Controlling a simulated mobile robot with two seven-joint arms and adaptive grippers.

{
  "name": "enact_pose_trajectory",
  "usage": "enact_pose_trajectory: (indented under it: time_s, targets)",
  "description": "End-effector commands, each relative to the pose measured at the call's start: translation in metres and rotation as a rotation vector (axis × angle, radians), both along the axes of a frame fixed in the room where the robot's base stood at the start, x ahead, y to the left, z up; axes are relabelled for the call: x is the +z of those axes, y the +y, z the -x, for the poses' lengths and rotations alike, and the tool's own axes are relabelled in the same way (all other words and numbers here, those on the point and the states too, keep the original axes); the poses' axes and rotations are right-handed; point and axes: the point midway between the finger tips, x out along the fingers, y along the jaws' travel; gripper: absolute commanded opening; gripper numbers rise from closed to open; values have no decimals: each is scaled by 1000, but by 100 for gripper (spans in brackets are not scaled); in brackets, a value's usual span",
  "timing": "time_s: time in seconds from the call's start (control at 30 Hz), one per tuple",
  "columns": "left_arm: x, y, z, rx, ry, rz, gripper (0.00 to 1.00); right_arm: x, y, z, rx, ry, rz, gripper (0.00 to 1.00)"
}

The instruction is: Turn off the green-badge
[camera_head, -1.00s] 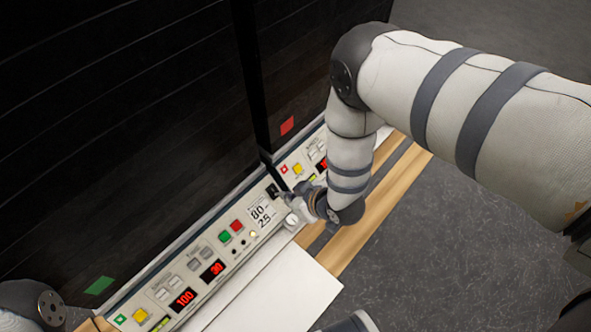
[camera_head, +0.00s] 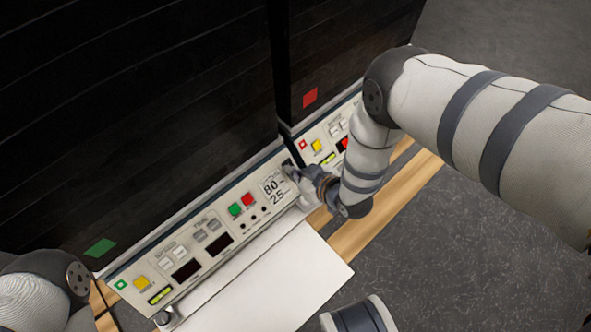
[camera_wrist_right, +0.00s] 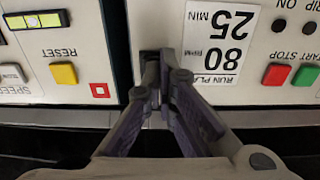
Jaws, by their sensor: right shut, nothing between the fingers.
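The green badge (camera_head: 100,248) is on the dark front of the left unit, above its control panel (camera_head: 128,283). That panel's two displays, the left one (camera_head: 186,270) and the right one (camera_head: 219,245), are dark. My right gripper (camera_head: 291,173) is at the right end of this panel, by the black switch there. In the right wrist view, the shut, empty fingers (camera_wrist_right: 161,68) are in front of the black switch (camera_wrist_right: 147,58) beside the "80 / 25" label. They partly hide the switch; contact is unclear. My left gripper is out of view.
The neighbouring unit with a red badge (camera_head: 310,97) stands to the right, its panel partly behind my right arm; its visible display (camera_head: 344,144) glows red. A white board (camera_head: 275,285) lies before the left panel. Green and red buttons (camera_head: 241,205) sit near the switch.

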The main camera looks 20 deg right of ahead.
Motion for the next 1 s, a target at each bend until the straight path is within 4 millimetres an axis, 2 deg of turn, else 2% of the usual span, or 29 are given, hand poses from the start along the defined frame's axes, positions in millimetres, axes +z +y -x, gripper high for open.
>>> enact_pose_trajectory:
  time_s: [0.03,0.33,0.7,1.0]
  targets:
    - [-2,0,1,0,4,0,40,-6,-1,2,-1,-23,-8,0]
    - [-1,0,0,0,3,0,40,-6,-1,1,-1,-43,-14,0]
    - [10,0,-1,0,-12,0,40,12,-1,1,-1,-46,-16,0]
    - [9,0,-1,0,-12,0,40,12,-1,1,-1,-46,-16,0]
